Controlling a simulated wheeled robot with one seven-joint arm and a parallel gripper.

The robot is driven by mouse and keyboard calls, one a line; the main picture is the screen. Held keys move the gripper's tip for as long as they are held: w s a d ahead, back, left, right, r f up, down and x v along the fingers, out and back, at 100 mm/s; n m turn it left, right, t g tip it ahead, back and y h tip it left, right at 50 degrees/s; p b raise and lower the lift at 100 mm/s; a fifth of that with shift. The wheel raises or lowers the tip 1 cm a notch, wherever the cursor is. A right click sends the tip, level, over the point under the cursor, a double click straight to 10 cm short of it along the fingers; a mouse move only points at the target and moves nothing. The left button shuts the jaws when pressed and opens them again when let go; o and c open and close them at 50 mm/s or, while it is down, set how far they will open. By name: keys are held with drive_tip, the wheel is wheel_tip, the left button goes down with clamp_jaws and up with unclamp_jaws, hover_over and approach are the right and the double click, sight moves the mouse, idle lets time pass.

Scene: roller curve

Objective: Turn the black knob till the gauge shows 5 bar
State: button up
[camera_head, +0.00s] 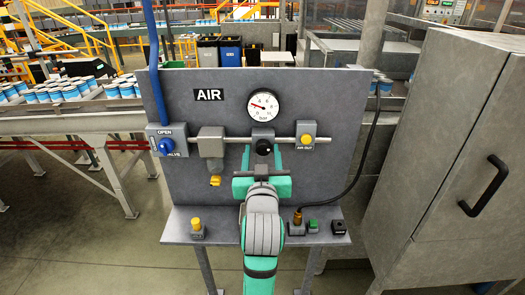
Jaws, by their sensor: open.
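The black knob (263,147) sits on the grey regulator below the gauge, in the middle of the panel. The round white gauge (264,106) is above it, marked "bar". Its red needle points left and slightly up, toward the low side of the dial; the exact reading is too small to tell. My gripper (262,158) is open, with one mint-green finger to each side of the knob's lower area. Whether the fingers touch the knob I cannot tell. My wrist and arm hide the panel's lower middle.
The AIR OUT fitting (306,135) is to the right. A black hose (374,140) curves down to the shelf (182,222). A grey cabinet (455,160) stands at right.

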drive_tip(key=shift+w+d, duration=0.1)
drive_tip(key=shift+c, duration=0.6)
drive_tip(key=shift+s+d, duration=0.15)
drive_tip(key=shift+s, duration=0.05)
drive_tip(key=c, duration=0.9)
drive_tip(key=shift+c, duration=0.2)
